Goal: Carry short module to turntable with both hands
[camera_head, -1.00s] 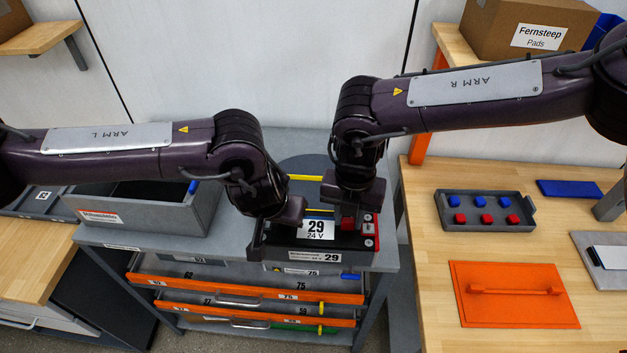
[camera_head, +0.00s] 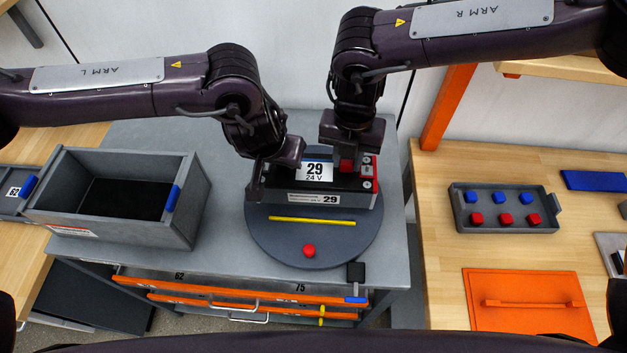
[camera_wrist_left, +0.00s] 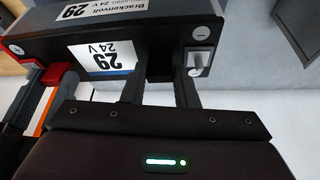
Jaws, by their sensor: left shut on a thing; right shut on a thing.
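The short module (camera_head: 356,200) is a dark block with a white "29 24 V" label and a red terminal end at right. It is over the far part of the round grey turntable (camera_head: 320,245); I cannot tell whether it touches. My left gripper (camera_head: 262,182) is shut on the module's left end. My right gripper (camera_head: 347,160) is shut on it near the red right end. In the left wrist view the module (camera_wrist_left: 150,30) fills the top, with the left fingers (camera_wrist_left: 165,75) against it. The turntable shows a yellow bar and a red knob in front of the module.
An open grey bin (camera_head: 125,225) with blue clips stands left on the grey bench (camera_head: 225,265). Orange drawers (camera_head: 230,295) are below. On the right wooden table are a tray (camera_head: 462,222) of red and blue blocks and an orange plate (camera_head: 525,318) with a handle.

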